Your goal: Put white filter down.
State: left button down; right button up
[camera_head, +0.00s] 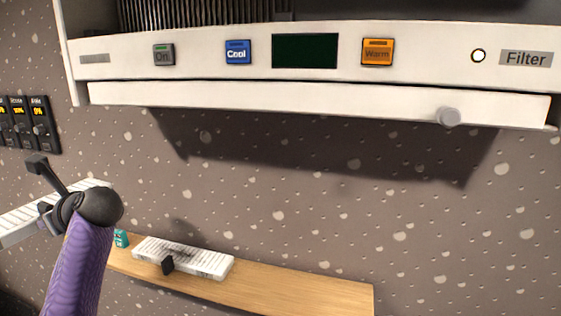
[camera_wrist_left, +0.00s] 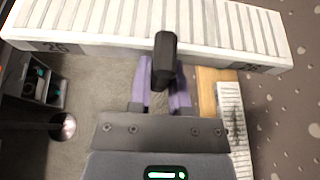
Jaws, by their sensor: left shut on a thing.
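My left gripper (camera_wrist_left: 164,88) has its purple fingers shut on the black handle (camera_wrist_left: 165,55) of a white slatted filter (camera_wrist_left: 95,42). The filter's near edge carries a "26" label at its left end. In the head view, this white filter (camera_head: 22,224) is at the left edge, partly cut off and partly behind my wrist. It appears held clear of the shelf, to its left. My right gripper is not in view.
A second white filter with dark stains (camera_head: 205,262) lies on a wooden shelf (camera_head: 310,292); it also shows in the wrist view (camera_wrist_left: 232,125). The shelf's right part is bare. A white air unit (camera_head: 210,70) hangs above. Small control modules (camera_head: 40,128) are on the left wall.

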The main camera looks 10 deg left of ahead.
pick_arm(q)
jog(key=w+d+f+m+t+h, duration=0.1)
jog(key=d+f+m+t, duration=0.25)
jog(key=d, duration=0.65)
jog(key=w+d+f+m+t+h, duration=0.1)
jog(key=d+f+m+t, duration=0.3)
jog(key=d, duration=0.6)
jog(key=s+d+m+t+h, duration=0.2)
jog(key=s+d+h, duration=0.1)
jog(key=d, duration=0.6)
jog(key=s+d+m+t+h, duration=0.15)
jog(key=s+d, duration=0.25)
jog(key=d, duration=0.5)
notch_tip(320, 180, down, 22)
jog(key=b, duration=2)
jog(key=shift+w+a+r+g+b, duration=0.15)
jog(key=shift+w+a+g+b, duration=0.15)
jog(key=shift+w+a, duration=0.05)
jog(key=shift+r+h, duration=0.1)
jog(key=shift+h, duration=0.15)
